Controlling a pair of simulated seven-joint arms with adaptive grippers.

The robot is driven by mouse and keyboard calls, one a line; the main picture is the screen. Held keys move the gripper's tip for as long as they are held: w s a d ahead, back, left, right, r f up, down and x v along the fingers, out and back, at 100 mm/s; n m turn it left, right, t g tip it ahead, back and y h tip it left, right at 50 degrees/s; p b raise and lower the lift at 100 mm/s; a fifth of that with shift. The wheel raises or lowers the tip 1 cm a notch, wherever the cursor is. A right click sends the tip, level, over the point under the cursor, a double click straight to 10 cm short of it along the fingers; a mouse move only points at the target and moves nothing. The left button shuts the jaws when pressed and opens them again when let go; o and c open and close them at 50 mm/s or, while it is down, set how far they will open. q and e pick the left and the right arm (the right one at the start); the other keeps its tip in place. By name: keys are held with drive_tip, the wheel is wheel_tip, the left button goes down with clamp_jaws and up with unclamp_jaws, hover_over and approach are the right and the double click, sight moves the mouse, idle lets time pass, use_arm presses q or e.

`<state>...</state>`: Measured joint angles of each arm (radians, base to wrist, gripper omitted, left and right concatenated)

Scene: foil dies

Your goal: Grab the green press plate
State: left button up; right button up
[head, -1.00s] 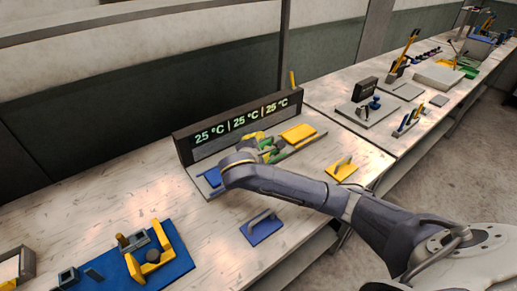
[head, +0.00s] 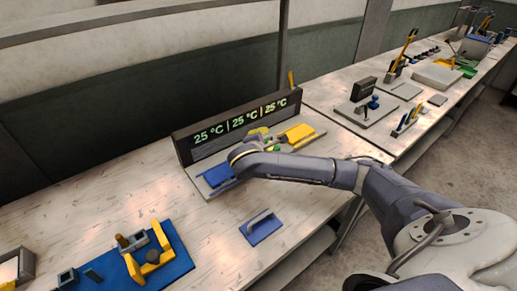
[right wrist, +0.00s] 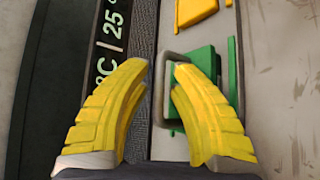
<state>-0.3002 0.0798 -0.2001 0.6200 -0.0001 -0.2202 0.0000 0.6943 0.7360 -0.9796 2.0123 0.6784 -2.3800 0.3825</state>
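A green block (right wrist: 200,72), which looks like the green press plate, shows in the right wrist view on the grey base, with a grey loop-shaped part along its left side. Only small green bits (head: 274,149) show in the head view, beside my wrist. My right gripper (right wrist: 160,68) is open, its two yellow fingers pointing toward the block. The right finger overlaps the block and the gap lies over its left edge; contact cannot be told. In the head view the right gripper (head: 258,133) is mostly hidden by my arm. My left gripper is not in view.
A display panel (head: 237,126) reading 25 °C stands behind the base, close to the left finger. A yellow plate (head: 298,132) and a blue one (head: 215,175) flank the green spot. A blue handled plate (head: 261,227) lies in front; a blue fixture (head: 178,260) is at left.

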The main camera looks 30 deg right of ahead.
idle(0.3)
clamp_jaws()
idle(0.3)
